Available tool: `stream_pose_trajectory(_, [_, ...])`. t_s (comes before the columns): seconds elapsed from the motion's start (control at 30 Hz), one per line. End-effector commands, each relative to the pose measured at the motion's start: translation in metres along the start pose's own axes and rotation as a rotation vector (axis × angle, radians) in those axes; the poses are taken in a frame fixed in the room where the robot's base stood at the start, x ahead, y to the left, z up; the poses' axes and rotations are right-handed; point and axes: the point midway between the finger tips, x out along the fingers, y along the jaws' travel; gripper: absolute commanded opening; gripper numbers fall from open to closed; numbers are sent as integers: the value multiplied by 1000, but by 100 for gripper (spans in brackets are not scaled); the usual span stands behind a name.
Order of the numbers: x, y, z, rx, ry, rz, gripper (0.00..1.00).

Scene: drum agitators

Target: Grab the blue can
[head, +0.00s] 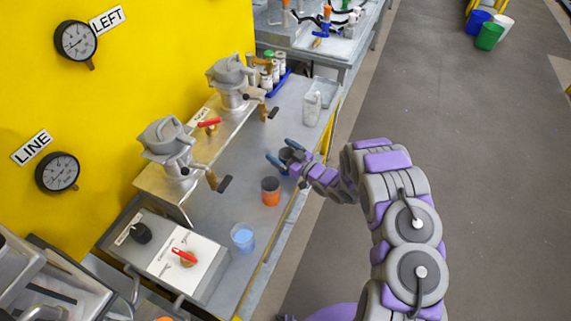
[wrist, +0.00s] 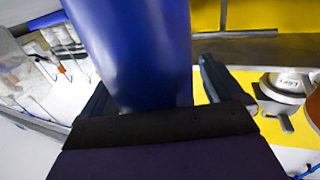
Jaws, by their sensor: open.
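The bench (head: 215,215) carries a control box (head: 178,255) with a red handle at the near end. Two grey metal drum tops (head: 168,140) stand along the yellow wall (head: 140,70). A clear jar (head: 311,108) and a blue rack of bottles (head: 278,82) are farther back. Open floor lies to the right.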

Motion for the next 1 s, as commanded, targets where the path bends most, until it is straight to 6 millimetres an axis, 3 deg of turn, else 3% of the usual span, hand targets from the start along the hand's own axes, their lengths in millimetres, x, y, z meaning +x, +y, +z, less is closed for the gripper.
stream_pose_trajectory(0.23, [-1,2,0,2,1,1,93])
stream_pose_trajectory(0.9, [0,0,1,2,-3,0,29])
stream_pose_trajectory(1.0, [0,0,1,2,-3,0,24])
